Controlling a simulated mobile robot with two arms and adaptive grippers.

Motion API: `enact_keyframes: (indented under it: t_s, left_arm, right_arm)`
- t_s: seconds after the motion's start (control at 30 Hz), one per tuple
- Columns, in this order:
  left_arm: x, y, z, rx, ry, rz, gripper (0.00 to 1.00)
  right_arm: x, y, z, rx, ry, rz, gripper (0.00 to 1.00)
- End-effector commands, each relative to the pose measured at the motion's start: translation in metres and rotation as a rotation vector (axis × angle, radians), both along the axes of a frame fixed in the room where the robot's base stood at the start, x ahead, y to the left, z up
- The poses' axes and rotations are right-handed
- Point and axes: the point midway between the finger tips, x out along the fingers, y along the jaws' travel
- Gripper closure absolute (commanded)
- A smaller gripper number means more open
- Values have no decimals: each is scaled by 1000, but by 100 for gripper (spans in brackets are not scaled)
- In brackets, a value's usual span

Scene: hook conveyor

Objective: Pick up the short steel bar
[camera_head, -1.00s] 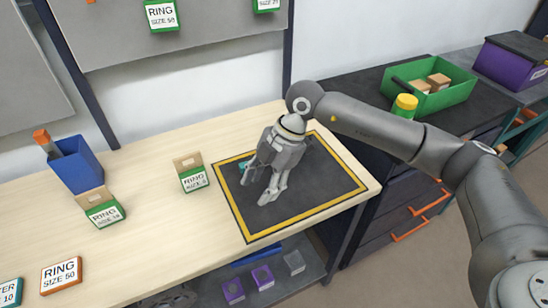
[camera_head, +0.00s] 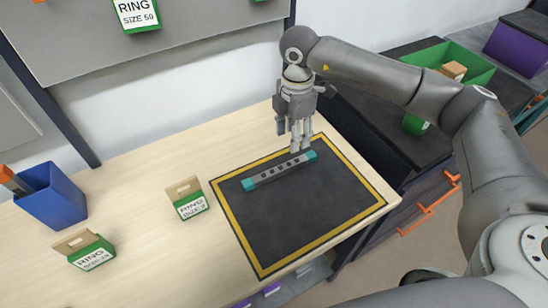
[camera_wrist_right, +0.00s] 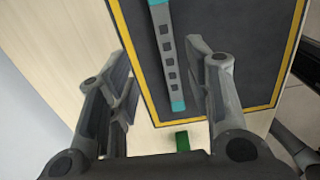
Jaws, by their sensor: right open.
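The short steel bar (camera_head: 279,171) is grey with a row of dark square holes and teal ends. It lies on the black mat (camera_head: 300,215) with a yellow border, near the mat's back edge. My right gripper (camera_head: 297,148) hangs pointing down near the bar's right end, above the back of the mat. In the right wrist view the bar (camera_wrist_right: 168,62) runs lengthwise between the two open fingers (camera_wrist_right: 165,85), and nothing is gripped. My left gripper is not in view.
Green ring boxes (camera_head: 188,198) and a blue bin (camera_head: 52,195) stand on the wooden table left of the mat. A green crate (camera_head: 484,68) sits on the dark cabinet at right. A small green object (camera_wrist_right: 182,141) shows between the fingers in the wrist view.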

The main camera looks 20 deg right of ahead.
Motion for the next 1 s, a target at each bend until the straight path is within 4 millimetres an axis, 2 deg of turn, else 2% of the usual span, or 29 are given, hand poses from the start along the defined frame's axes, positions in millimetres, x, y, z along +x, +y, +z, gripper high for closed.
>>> enact_keyframes:
  t_s: [0.23, 0.43, 0.57, 0.8, 1.0]
  left_arm:
    - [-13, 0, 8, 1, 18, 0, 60]
    - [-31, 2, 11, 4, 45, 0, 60]
    - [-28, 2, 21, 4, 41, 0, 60]
    - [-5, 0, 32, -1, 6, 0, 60]
    - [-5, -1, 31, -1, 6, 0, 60]
  right_arm:
    - [-1, 0, -37, -2, 5, 0, 54]
    - [-1, 0, -54, 0, 3, 2, 54]
    - [-2, -2, -68, -2, 6, 1, 54]
    - [-2, -2, -101, 1, 3, 1, 54]
    - [-1, -3, -105, 0, 1, 2, 54]
